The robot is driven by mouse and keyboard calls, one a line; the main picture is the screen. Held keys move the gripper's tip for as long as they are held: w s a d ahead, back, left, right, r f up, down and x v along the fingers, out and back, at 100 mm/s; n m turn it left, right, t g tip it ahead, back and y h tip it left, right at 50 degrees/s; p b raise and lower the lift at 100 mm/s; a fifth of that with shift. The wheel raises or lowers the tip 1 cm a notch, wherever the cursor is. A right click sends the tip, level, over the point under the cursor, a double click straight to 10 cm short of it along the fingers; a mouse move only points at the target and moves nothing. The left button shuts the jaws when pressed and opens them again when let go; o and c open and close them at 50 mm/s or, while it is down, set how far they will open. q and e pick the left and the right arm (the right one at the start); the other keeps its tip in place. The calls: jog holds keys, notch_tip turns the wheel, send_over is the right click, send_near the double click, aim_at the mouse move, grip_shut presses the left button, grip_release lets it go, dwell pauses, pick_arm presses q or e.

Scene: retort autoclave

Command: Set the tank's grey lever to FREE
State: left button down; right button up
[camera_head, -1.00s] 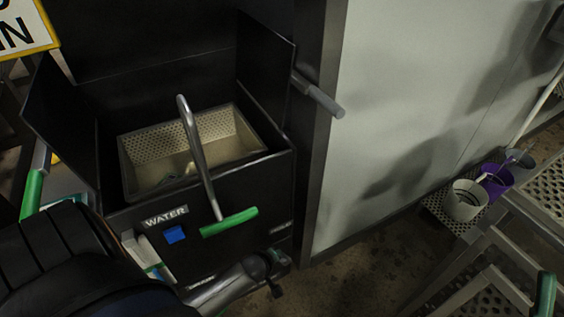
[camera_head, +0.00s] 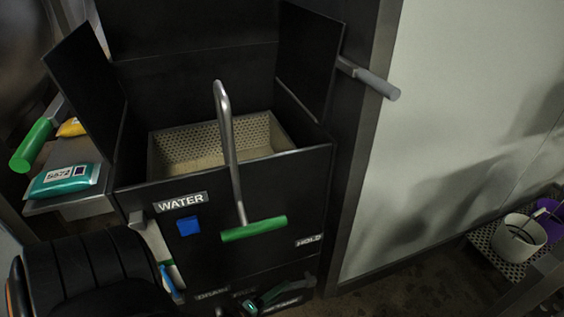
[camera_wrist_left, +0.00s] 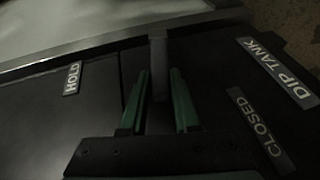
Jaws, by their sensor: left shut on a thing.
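The black tank (camera_head: 225,255) stands in front of me, with a HOLD label (camera_head: 309,241) at the right of its front. My left gripper (camera_head: 280,291) is low at the front of the tank, small and dark in the head view. In the left wrist view, its two green fingers (camera_wrist_left: 160,100) are on either side of a grey bar, the grey lever (camera_wrist_left: 158,58), and shut on it. The HOLD label (camera_wrist_left: 72,78) lies to the left of the lever there, and a DIP TANK label (camera_wrist_left: 277,72) to the right. My right gripper is not in view.
A bent metal handle with a green grip (camera_head: 254,228) hangs before the tank. A grey handle (camera_head: 372,82) sticks out at the upper right. A teal packet (camera_head: 64,182) lies on the left shelf. White and purple buckets (camera_head: 520,235) stand at the right.

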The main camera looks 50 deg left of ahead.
pick_arm(q)
jog(key=shift+f+t+b, duration=0.4)
jog(key=shift+f+t, duration=0.1)
jog(key=shift+f, duration=0.05)
jog(key=shift+d, duration=0.1)
jog(key=c, duration=0.6)
grip_release()
jog(key=shift+c, duration=0.2)
jog(key=shift+s+r, duration=0.1)
jog(key=shift+s, duration=0.05)
